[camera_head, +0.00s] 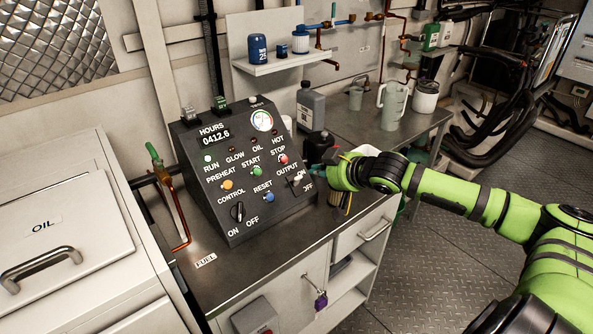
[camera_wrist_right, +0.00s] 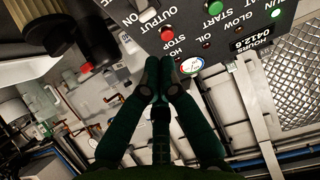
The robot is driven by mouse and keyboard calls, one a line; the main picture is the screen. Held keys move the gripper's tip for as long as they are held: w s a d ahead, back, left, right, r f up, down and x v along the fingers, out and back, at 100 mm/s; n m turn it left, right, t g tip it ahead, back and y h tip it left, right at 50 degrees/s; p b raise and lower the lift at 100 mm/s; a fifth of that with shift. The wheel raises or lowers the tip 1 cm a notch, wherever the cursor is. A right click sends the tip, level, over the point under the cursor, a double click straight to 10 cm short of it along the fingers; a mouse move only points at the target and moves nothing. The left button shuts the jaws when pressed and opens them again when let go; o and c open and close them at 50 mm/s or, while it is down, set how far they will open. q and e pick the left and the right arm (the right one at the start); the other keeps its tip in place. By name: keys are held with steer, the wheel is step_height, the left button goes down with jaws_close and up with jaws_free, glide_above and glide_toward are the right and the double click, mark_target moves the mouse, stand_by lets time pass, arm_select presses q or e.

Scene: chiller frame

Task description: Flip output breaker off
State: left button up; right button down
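The black sloped control panel (camera_head: 240,165) stands on the metal counter. Its output breaker (camera_head: 298,180) is a pale switch at the right edge, beside the OUTPUT and OFF labels. The switch position is too small to read. In the right wrist view the breaker (camera_wrist_right: 138,8) is cut by the top edge, near the OUTPUT label. My right gripper (camera_head: 316,168) is at the panel's right side, close to the breaker; I cannot tell if it touches. In the right wrist view its dark fingers (camera_wrist_right: 161,78) meet at the tips with nothing visible between them. My left gripper is not in view.
The red stop button (camera_head: 283,158) and blue reset button (camera_head: 268,197) are near the breaker. A grey jug (camera_head: 311,106) and dark bottle stand behind the panel. A white oil cabinet (camera_head: 60,230) is at left. Open floor lies right of the counter.

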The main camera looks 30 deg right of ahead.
mark_target(297, 180)
steer(key=shift+w+f, duration=0.1)
steer(key=shift+w, duration=0.05)
steer(key=p+x, duration=0.2)
steer(key=x, duration=0.6)
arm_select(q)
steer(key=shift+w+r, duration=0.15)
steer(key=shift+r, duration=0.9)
arm_select(e)
steer(key=shift+x, duration=0.85)
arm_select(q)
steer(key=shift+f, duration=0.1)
arm_select(e)
steer(key=shift+f, duration=0.15)
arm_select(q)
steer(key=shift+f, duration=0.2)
arm_select(e)
steer(key=shift+s+t, duration=0.25)
steer(key=shift+t, duration=0.05)
